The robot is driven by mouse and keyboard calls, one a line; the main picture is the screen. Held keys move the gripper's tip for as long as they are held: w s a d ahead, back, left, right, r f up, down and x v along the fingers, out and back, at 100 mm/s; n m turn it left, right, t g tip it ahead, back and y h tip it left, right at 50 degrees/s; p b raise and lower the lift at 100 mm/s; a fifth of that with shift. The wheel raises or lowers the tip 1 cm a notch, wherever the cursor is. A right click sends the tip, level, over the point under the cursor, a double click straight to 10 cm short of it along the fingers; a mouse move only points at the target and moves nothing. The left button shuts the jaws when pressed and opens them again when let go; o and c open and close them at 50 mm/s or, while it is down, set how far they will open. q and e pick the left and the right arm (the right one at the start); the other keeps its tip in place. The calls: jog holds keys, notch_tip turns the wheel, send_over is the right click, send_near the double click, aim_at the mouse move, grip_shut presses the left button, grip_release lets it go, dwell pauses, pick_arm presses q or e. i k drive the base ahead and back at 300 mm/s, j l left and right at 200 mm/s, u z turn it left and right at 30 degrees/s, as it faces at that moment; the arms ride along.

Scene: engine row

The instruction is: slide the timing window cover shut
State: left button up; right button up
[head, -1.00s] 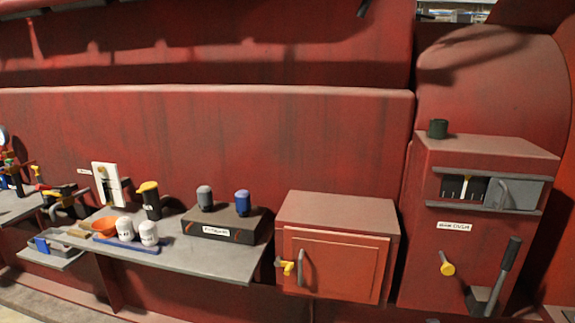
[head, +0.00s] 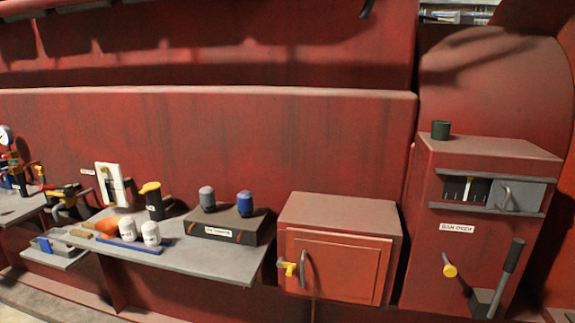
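The timing window (head: 463,189) is a dark opening with pale marks, high on the front of the red cabinet (head: 435,276) at the right. Its grey sliding cover (head: 528,194) sits between two horizontal rails, over the right part of the opening. The left part is uncovered. A curved grey handle (head: 505,198) stands on the cover's left side. Neither of my grippers shows in the head view.
A dark green cup (head: 440,129) stands on top. To the left are a red box with a handled door (head: 338,268) and a grey shelf (head: 205,260) with bottles and cans.

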aim_at(527, 196)
jog(key=z, duration=1.3)
